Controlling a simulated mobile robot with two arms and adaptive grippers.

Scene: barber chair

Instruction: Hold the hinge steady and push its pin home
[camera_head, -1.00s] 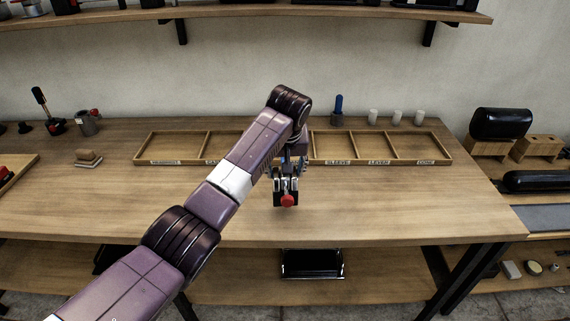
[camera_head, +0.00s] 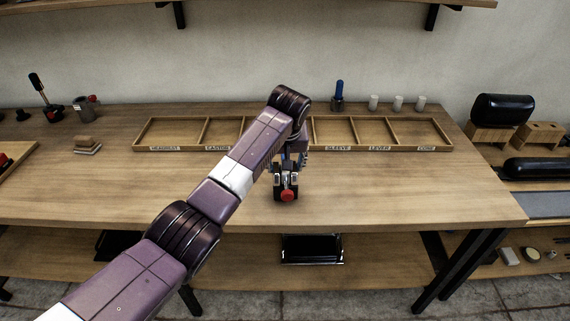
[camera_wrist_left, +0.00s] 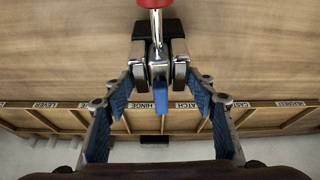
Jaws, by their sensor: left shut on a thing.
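My left gripper (camera_head: 286,183) points down over the front middle of the bench and is shut on the hinge. In the left wrist view the hinge (camera_wrist_left: 160,95) shows as a blue tab and dark parts between the fingertips (camera_wrist_left: 159,72). A bright metal pin (camera_wrist_left: 157,28) with a red head (camera_wrist_left: 152,3) stands out from it, away from the tray. In the head view the red head (camera_head: 287,196) faces the front. How deep the pin sits, and whether the hinge touches the bench, I cannot tell. My right gripper is not in view.
A long wooden tray (camera_head: 172,149) with labelled compartments lies behind the gripper. A blue-handled tool (camera_head: 339,92) and white cups (camera_head: 398,103) stand behind it. Wooden blocks (camera_head: 87,145) lie at the left. The bench top (camera_head: 400,190) right of the gripper is clear.

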